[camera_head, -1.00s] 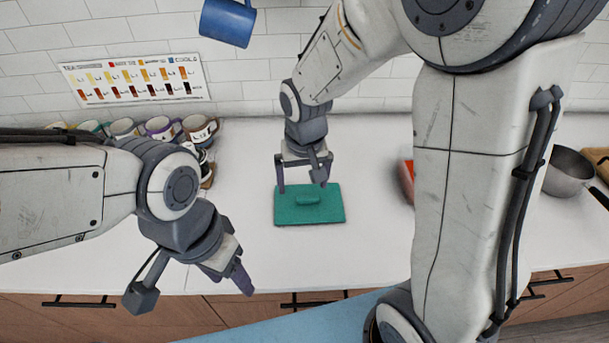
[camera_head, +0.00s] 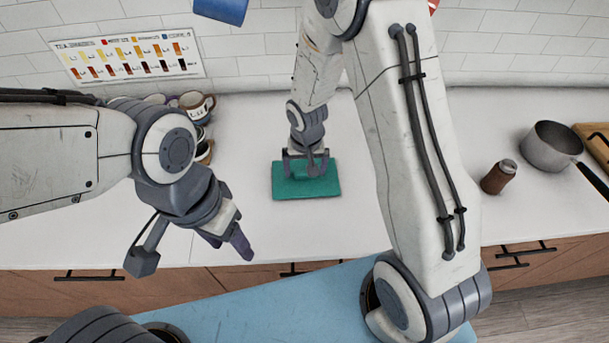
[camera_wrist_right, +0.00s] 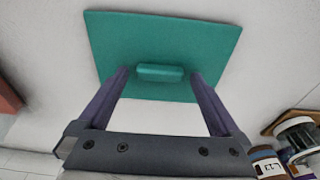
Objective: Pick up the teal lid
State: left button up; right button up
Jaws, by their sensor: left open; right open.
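The teal lid (camera_head: 306,187) is a flat rectangle lying on the white counter in the head view. It also shows in the right wrist view (camera_wrist_right: 165,40), with a raised bar handle (camera_wrist_right: 160,72) in its middle. My right gripper (camera_head: 306,172) is over the lid and open. In the right wrist view its two fingers (camera_wrist_right: 159,82) stand on either side of the handle, with a gap on each side. In the head view the gripper covers the handle. My left gripper (camera_head: 231,248) is empty and open, off to the left near the counter's front edge.
Several mugs (camera_head: 196,106) stand at the back left below a tea chart (camera_head: 128,55). A brown bottle (camera_head: 498,177) and a metal pot (camera_head: 552,147) stand on the right. The counter (camera_head: 250,150) around the lid is clear.

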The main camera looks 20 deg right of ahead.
jog(key=shift+f, duration=0.25)
jog(key=c, duration=1.2)
jog(key=shift+r, duration=0.1)
jog(key=shift+c, duration=0.2)
